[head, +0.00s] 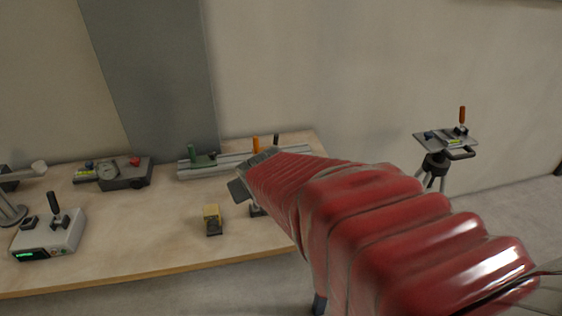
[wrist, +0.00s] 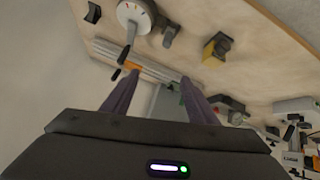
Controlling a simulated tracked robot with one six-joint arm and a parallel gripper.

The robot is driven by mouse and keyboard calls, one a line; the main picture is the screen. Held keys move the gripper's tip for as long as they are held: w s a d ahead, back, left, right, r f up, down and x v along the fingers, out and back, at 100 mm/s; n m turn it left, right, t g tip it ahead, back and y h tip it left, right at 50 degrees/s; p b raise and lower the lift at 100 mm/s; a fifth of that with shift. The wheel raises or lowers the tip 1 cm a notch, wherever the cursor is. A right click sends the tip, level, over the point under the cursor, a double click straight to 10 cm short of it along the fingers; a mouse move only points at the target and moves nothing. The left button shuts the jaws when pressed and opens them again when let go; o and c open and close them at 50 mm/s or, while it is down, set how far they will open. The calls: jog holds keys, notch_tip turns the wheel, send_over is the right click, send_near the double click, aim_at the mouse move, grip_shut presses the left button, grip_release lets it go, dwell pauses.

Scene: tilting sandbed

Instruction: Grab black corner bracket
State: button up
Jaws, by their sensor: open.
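I cannot tell for sure which piece is the black corner bracket. A small black piece (wrist: 93,12) lies near the table edge at the top left of the wrist view, and its exact shape is too small to make out. My gripper (wrist: 158,82) is open in the wrist view, its two purple fingers apart with nothing held between them. In the head view my gripper (head: 250,172) is above the right part of the table, at the end of my red-sleeved arm, which hides part of the tabletop.
A yellow-and-black block (head: 212,219) stands on the wooden table (head: 150,225), also in the wrist view (wrist: 216,48). A grey rail (head: 232,163) with clamps lies behind. A white control box (head: 50,236) is at left. A tripod plate (head: 443,142) stands right. Open tabletop lies mid-left.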

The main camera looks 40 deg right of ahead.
jog(key=s+d+f+m+t, duration=0.1)
jog(key=s+d+f, duration=0.2)
jog(key=d+f, duration=0.2)
jog(key=s+d+f+m+t+h, duration=0.1)
jog(key=s+d+f, duration=0.2)
jog(key=d, duration=0.7)
jog(key=s+d+f+m+t+h, duration=0.1)
jog(key=s+d+f+t, duration=0.1)
jog(key=d+f, duration=0.5)
jog(key=shift+s+d+f, duration=0.1)
jog(key=shift+s+d, duration=0.05)
jog(key=shift+s, duration=0.4)
jog(key=shift+s+d+f, duration=0.1)
jog(key=shift+s+f, duration=0.05)
jog(key=shift+s, duration=0.25)
jog(key=shift+h, duration=0.3)
jog(key=x, duration=0.8)
jog(key=shift+w, duration=0.3)
jog(key=shift+d, duration=0.1)
